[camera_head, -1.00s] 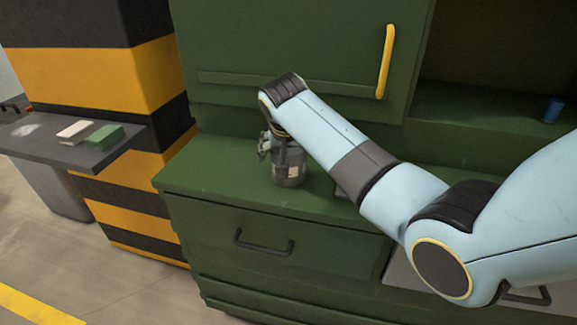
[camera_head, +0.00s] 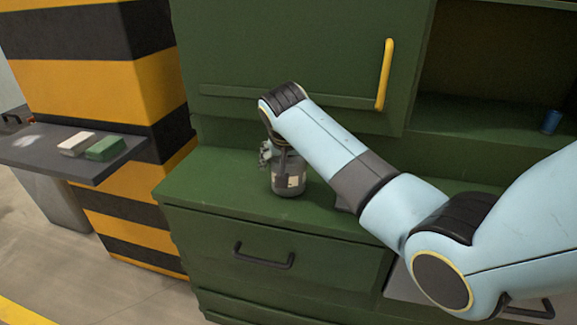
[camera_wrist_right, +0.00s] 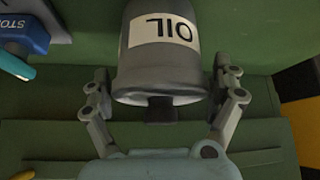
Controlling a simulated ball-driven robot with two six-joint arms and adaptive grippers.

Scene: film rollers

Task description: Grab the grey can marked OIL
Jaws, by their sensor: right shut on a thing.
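The grey can (camera_head: 289,176) stands upright on the green cabinet top, below the end of my right arm in the head view. In the right wrist view the can (camera_wrist_right: 165,70) fills the upper middle, with a pale OIL label reading upside down. My right gripper (camera_wrist_right: 165,82) has a finger on each side of the can and is shut on it. In the head view the right gripper (camera_head: 273,158) is partly hidden by my wrist. My left gripper is not in view.
The green cabinet top (camera_head: 215,185) is bare left of the can. A yellow handle (camera_head: 384,75) is on the door behind. A blue can (camera_head: 552,115) stands in the right recess. White and green blocks lie on a grey shelf (camera_head: 40,160) at left. A blue STOP-marked object (camera_wrist_right: 15,25) shows in the wrist view.

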